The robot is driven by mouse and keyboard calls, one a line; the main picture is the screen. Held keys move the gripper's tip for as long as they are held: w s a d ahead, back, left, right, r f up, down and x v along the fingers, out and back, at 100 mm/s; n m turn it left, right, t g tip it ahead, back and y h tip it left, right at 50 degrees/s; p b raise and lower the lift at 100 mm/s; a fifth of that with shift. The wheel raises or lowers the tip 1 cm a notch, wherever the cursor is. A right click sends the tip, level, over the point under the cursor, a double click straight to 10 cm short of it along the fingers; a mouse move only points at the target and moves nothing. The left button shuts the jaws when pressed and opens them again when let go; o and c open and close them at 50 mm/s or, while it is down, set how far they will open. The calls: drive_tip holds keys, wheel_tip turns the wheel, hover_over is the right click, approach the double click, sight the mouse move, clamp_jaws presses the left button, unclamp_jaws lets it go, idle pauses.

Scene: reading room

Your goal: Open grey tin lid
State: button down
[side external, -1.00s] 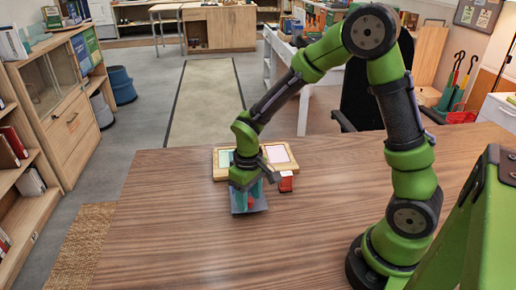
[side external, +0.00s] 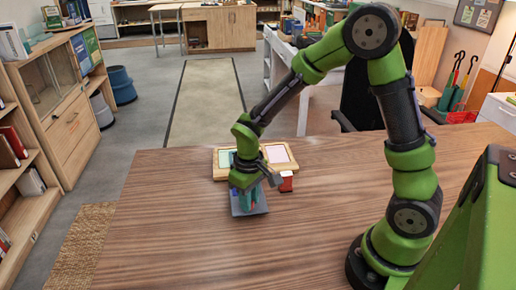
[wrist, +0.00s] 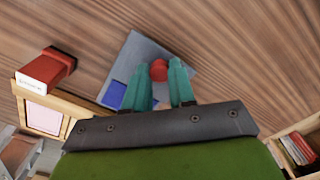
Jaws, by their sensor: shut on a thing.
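The grey tin (side external: 262,206) is on the wooden table, a flat square grey shape under my gripper. In the wrist view the grey top (wrist: 150,50) sits at an angle, with a round red knob (wrist: 159,70) on it. A blue patch (wrist: 115,95) shows near its corner. My gripper (side external: 246,203) points down over the tin. Its teal fingers (wrist: 162,74) are on either side of the red knob and shut on it. The fingers and wrist hide part of the top, and I cannot tell whether the lid is apart from the tin.
A wooden tray (side external: 284,166) with pale green and pink panels lies just behind the tin. A red block (side external: 286,183) with a white face stands at the tray's front edge, right of the tin. The table in front and to the left is clear.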

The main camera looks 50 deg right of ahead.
drive_tip(key=c, duration=0.9)
unclamp_jaws()
drive_tip(key=shift+c, duration=0.2)
wheel_tip(320, 180, up, 17)
drive_tip(key=s+r+m+t+y, duration=0.2)
drive_tip(key=s+t, duration=0.5)
drive_tip(key=s, duration=0.4)
drive_tip(key=shift+d+r+m, duration=0.15)
drive_tip(key=shift+r+m, duration=0.75)
drive_tip(key=shift+m, duration=0.1)
